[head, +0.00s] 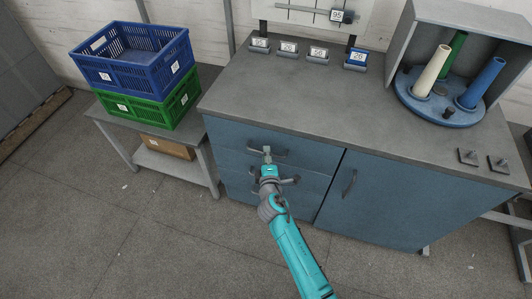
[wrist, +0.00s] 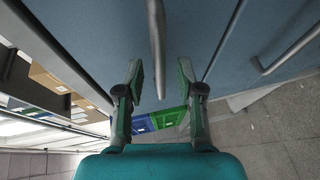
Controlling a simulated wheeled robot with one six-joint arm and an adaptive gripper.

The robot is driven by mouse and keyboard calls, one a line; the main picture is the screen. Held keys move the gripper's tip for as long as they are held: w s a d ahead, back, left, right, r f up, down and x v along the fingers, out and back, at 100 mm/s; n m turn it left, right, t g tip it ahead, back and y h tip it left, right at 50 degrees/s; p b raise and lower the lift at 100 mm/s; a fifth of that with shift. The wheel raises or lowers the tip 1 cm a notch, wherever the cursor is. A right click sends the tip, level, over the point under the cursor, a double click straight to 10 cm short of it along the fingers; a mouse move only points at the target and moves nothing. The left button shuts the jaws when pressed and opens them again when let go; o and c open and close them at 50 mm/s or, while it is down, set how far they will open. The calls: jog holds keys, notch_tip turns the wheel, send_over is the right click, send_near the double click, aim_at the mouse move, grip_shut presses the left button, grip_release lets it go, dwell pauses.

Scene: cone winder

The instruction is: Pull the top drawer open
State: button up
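The top drawer (head: 315,153) is a blue-grey front at the upper left of the cabinet, just under the worktop, and it looks shut. Its bar handle (head: 283,154) is partly covered by my gripper (head: 267,152) in the head view. In the wrist view the handle (wrist: 157,45) is a grey bar reaching down between the fingertips of my gripper (wrist: 160,78). The fingers are apart, with a visible gap on each side of the bar. I see no contact between finger and handle.
Another bar handle (wrist: 290,50) shows at the right of the wrist view. A cabinet door (head: 375,195) is right of the drawers. A low bench (head: 110,126) with a blue crate (head: 135,60) on a green crate (head: 150,106) stands left. The floor in front is clear.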

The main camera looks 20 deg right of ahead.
jog(key=shift+x, duration=0.9)
grip_shut()
